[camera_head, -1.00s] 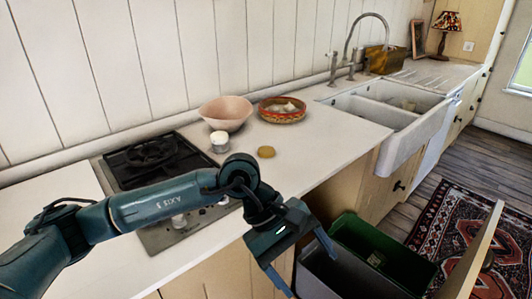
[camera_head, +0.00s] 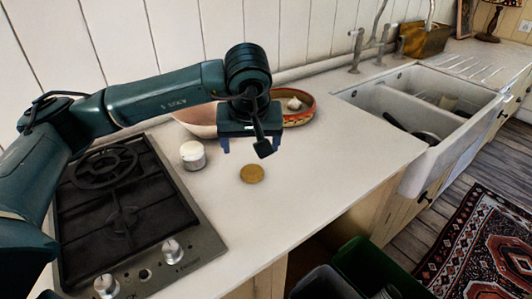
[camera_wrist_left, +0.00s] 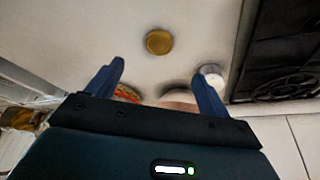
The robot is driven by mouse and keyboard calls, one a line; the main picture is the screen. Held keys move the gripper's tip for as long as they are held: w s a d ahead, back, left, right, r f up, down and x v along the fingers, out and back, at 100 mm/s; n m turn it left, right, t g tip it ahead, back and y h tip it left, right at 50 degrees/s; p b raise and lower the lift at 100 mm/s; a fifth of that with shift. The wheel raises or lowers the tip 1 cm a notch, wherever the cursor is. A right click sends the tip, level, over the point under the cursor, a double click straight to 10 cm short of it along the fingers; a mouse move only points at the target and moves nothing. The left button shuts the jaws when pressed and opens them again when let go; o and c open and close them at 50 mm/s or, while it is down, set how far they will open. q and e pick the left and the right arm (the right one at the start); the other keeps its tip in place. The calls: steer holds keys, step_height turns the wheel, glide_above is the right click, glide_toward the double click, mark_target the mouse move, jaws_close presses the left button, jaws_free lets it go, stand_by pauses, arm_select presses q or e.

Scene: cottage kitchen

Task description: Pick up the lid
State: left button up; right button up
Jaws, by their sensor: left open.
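The lid (camera_head: 252,173) is a small round golden-brown disc lying flat on the white countertop. It also shows in the left wrist view (camera_wrist_left: 159,42), ahead of the fingers and roughly between their lines. My left gripper (camera_head: 250,147) is open and empty, above the counter and a little behind the lid, not touching it. In the left wrist view its two blue fingers (camera_wrist_left: 160,72) are spread wide. A white jar (camera_head: 193,155) stands to the left of the lid; it also shows in the left wrist view (camera_wrist_left: 211,74). My right gripper is not in view.
A pink bowl (camera_head: 196,119) and a red patterned bowl (camera_head: 301,106) stand behind, partly hidden by my arm. The black hob (camera_head: 120,210) is at left, the white sink (camera_head: 395,105) at right. The counter around the lid is clear. A green bin (camera_head: 367,262) is below the front edge.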

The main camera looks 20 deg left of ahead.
arm_select(q)
glide_toward(252, 173)
steer(key=shift+p+x, duration=0.45)
steer(key=shift+x, duration=0.35)
steer(key=shift+w+f, duration=0.25)
steer(key=shift+f, duration=0.6)
steer(key=p+x, duration=0.1)
steer(key=x, duration=0.2)
steer(key=shift+w+a+f, duration=0.2)
steer(key=shift+a+f, duration=0.05)
steer(key=shift+f, duration=0.05)
steer(key=shift+w+f, duration=0.1)
steer(key=shift+f, duration=0.25)
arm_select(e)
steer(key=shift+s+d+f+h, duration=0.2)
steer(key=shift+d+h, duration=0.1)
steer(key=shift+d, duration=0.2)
